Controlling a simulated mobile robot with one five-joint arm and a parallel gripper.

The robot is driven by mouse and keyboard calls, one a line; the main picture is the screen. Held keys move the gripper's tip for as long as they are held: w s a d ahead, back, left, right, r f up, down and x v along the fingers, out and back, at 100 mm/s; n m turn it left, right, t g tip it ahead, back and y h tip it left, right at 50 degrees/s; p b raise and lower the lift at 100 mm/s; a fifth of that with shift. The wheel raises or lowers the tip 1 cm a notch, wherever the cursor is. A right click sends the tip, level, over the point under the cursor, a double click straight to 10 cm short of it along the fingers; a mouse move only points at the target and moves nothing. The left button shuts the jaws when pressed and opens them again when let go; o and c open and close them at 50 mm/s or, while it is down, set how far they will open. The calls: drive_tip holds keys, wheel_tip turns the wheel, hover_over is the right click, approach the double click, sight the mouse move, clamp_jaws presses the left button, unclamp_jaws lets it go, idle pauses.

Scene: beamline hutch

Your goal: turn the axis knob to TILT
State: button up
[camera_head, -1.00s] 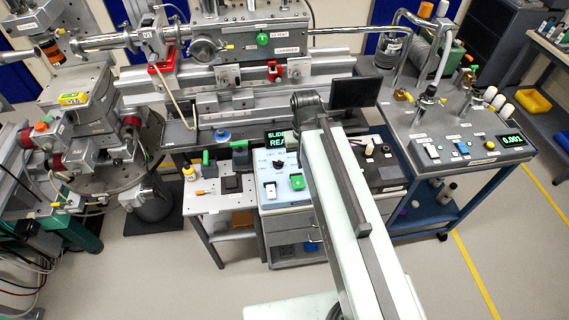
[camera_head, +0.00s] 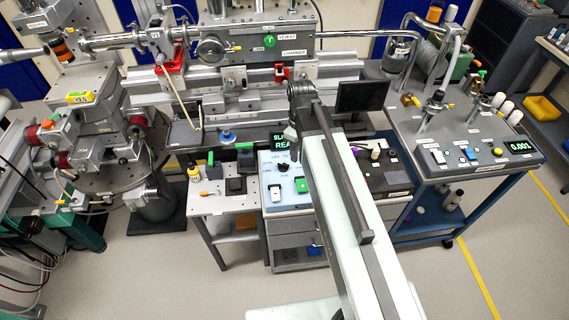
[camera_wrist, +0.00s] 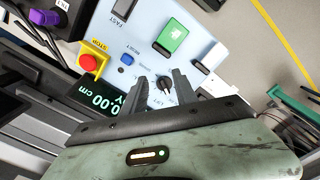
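The axis knob (camera_wrist: 163,83) is a small dark knob with a white mark on the pale blue control panel (camera_wrist: 140,32); it also shows in the head view (camera_head: 283,168). A LIFT label sits beside it in the wrist view; I cannot read a TILT label. My gripper (camera_wrist: 160,78) is open, its dark fingers on either side of the knob in the picture. I cannot tell whether they touch it. In the head view my gripper (camera_head: 291,135) hangs above the panel's back edge, partly in front of the display.
The panel carries a green rocker switch (camera_wrist: 171,36), a blue button (camera_wrist: 126,59) and a red stop button (camera_wrist: 90,61) on yellow. A lit display (camera_wrist: 98,95) reads 0.00 cm. A dark monitor (camera_head: 361,96) and a blue cart (camera_head: 475,176) stand to the right.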

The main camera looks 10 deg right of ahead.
drive_tip(key=n+b, duration=0.2)
hover_over(284, 164)
wheel_tip(284, 164, down, 2)
drive_tip(key=shift+f, duration=0.25)
drive_tip(key=shift+r, duration=0.1)
wheel_tip(284, 164, down, 8)
drive_tip(key=b, duration=0.7)
drive_tip(key=shift+d, duration=0.1)
drive_tip(key=shift+r, duration=0.15)
clamp_jaws()
